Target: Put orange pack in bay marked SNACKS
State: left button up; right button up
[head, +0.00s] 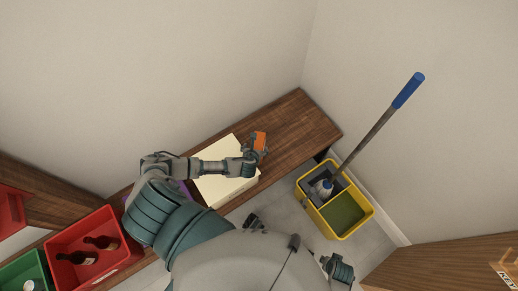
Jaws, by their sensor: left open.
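The orange pack (260,140) is a small orange block at the far edge of the cream box, above the wooden bench. My left gripper (257,153) is at the pack, with its open fingers close around the near end. The view is too small to tell whether they touch it. No bay marked SNACKS can be read in the head view. My right gripper does not show clearly.
The cream box (220,189) lies under my left forearm on the wooden bench (300,122). A yellow mop bucket (352,228) with a blue-handled mop stands on the right. A red crate (72,243) with bottles and a green crate (22,270) are at lower left.

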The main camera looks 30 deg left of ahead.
aim_at(257, 145)
pick_arm(q)
jog(key=b+x, duration=0.2)
jog(key=x, duration=0.3)
jog(key=shift+w+d+f, duration=0.15)
jog(key=shift+f, duration=0.05)
jog(key=shift+w+f, duration=0.1)
jog(key=shift+w, duration=0.15)
grip_shut()
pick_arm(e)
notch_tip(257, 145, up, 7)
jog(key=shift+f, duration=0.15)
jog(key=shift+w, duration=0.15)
